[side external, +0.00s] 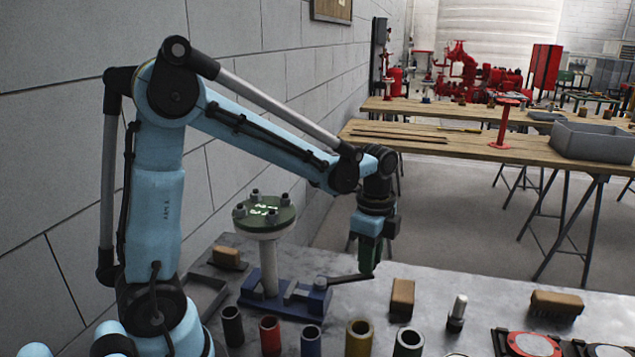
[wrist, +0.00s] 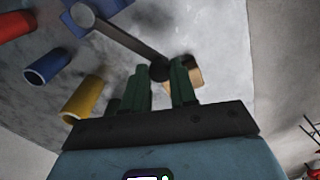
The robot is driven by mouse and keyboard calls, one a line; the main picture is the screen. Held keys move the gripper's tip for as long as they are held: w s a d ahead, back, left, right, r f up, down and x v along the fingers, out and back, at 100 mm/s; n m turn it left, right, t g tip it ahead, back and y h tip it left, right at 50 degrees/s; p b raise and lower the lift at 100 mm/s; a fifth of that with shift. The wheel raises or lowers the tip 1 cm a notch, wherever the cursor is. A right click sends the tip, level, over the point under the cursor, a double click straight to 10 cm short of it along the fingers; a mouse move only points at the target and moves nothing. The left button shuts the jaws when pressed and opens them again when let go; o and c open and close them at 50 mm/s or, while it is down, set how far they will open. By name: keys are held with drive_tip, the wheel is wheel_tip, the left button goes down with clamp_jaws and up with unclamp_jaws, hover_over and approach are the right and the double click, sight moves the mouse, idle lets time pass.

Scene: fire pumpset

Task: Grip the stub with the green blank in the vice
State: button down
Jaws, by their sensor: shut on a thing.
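The stub (side external: 267,262) is a white upright pipe topped by the green blank (side external: 262,216), a round flange with several bolts. Its lower end stands at the jaws of the blue vice (side external: 316,302); the exact contact there is hard to see. The vice's dark lever (side external: 350,278) points right, away from the vice body. My gripper (side external: 370,268), with green fingers, is pointing down at the lever's free end. In the wrist view, my gripper (wrist: 161,75) is shut on the knob at the end of the lever (wrist: 125,42).
Several upright sleeves stand along the front, including a red one (side external: 270,336) and a yellow one (side external: 359,338). A brown block (side external: 402,298) and a bolt (side external: 457,312) stand right of my gripper. A grey wall is close behind my arm.

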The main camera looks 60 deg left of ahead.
drive_tip(key=shift+w+a+n, duration=0.2)
drive_tip(key=shift+a+n, duration=0.5)
drive_tip(key=shift+n, duration=0.2)
drive_tip(key=c, duration=0.9)
unclamp_jaws()
wheel_tip(320, 180, up, 12)
drive_tip(key=shift+r, duration=0.1)
